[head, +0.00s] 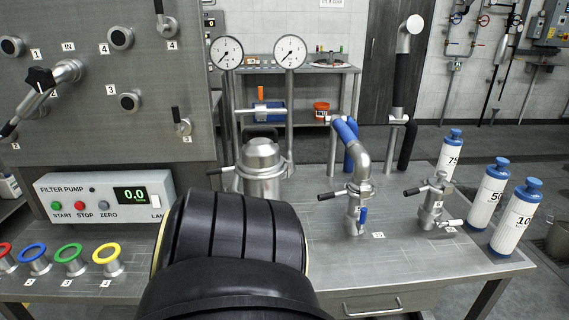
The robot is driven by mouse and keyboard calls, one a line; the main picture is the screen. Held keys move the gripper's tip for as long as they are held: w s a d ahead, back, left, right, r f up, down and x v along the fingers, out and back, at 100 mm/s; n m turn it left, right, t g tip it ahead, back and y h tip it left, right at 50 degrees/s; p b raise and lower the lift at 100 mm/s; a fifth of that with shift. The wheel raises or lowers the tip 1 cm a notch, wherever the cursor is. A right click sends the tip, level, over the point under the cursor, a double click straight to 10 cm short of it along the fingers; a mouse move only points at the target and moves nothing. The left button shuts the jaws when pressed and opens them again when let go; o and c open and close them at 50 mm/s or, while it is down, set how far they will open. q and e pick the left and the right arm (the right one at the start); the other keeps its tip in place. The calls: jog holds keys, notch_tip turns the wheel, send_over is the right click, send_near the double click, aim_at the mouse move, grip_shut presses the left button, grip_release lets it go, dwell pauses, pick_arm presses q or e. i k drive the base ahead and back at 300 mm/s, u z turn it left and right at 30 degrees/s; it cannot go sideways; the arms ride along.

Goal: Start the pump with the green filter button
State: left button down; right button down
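The filter pump box (106,190) is a white panel on the left of the steel bench. Its green button (55,205), labelled START, is at the box's left end and nothing covers it. Beside it are a red STOP button (79,205) and a grey ZERO button (103,204). A green-lit display (130,195) reads 0.0, with a lamp label at its right. Neither of my grippers is in view. A large black link of my own arm fills the bottom middle and hides part of the bench and the box's lower right corner.
Red, blue, green and yellow rings (108,253) stand before the box. The valve panel (110,80) rises behind it. A steel filter housing (261,168), two gauges (290,52), valves (358,205) and blue-capped cartridges (515,217) stand to the right. Bare bench (400,255) lies front right.

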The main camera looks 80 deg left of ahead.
aim_at(56, 205)
jog(key=k, duration=1.8)
jog(key=u, duration=2.35)
jog(key=i, duration=0.5)
jog(key=z, duration=0.05)
